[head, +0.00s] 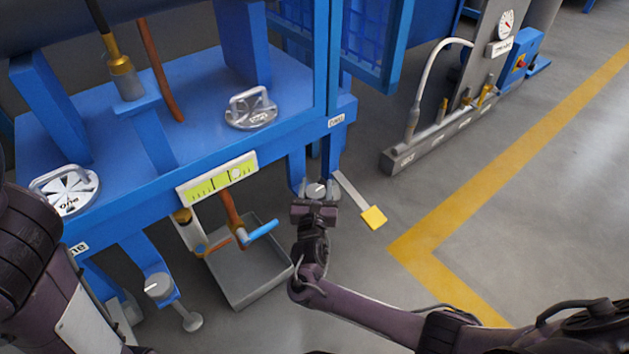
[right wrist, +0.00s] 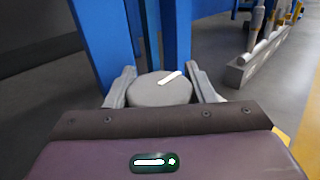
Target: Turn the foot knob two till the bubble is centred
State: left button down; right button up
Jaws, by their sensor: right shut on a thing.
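Foot knob two (head: 316,189) is a grey round knob with a white pointer line, at the foot of the blue frame's right leg. My right gripper (head: 317,199) is shut on it. In the right wrist view the knob (right wrist: 158,92) sits between the two grey fingers, its white line pointing up and to the right. The yellow-green bubble level (head: 205,189) is on the frame's front edge. Its pale bubble seems to lie right of the middle, by the right-hand mark. My left arm shows at the left edge, but its gripper is out of view.
Another foot knob (head: 158,285) is at the front left leg. A grey tray (head: 248,288) lies under the frame, with a blue-handled valve (head: 262,231) above it. A yellow pedal (head: 374,217) sticks out right of my right gripper.

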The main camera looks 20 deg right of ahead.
jog(key=shift+s+m+g+h, duration=0.1)
jog(key=shift+m+g+h, duration=0.7)
jog(key=shift+m+h, duration=0.6)
jog(key=shift+d+h, duration=0.15)
jog(key=shift+h, duration=0.35)
jog(key=o, duration=1)
jog(key=shift+n+y, duration=0.3)
jog(key=shift+y, duration=0.1)
